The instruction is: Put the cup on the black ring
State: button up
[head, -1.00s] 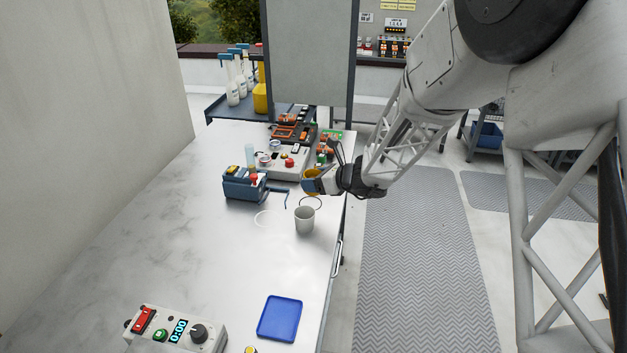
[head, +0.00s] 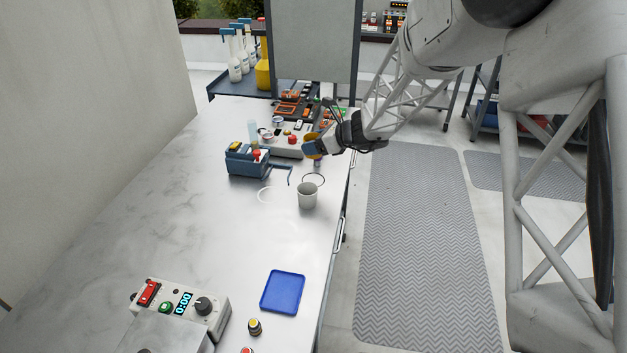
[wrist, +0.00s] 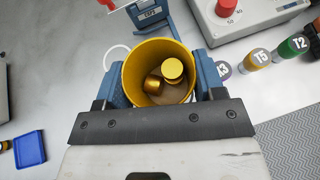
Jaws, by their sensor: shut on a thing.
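My gripper (head: 312,148) is shut on a yellow cup (head: 310,136), with a blue finger on either side of it. In the wrist view the cup (wrist: 150,53) is open towards the camera and holds small gold-yellow pieces. The black ring cannot be made out in the wrist view.
A blue-grey box with a bent handle (head: 247,161) stands left of the rings. A control panel (head: 288,147) lies behind it. Numbered containers stand at the right in the wrist view (wrist: 258,57). A blue tray (head: 283,292) is in front; the table between is clear.

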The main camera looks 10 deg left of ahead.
dwell(0.3)
jog(key=shift+f, duration=3.1)
jog(key=shift+f, duration=1.85)
jog(key=shift+f, duration=0.1)
jog(key=o, duration=1.2)
jog(key=v, duration=1.2)
jog(key=shift+w, duration=0.1)
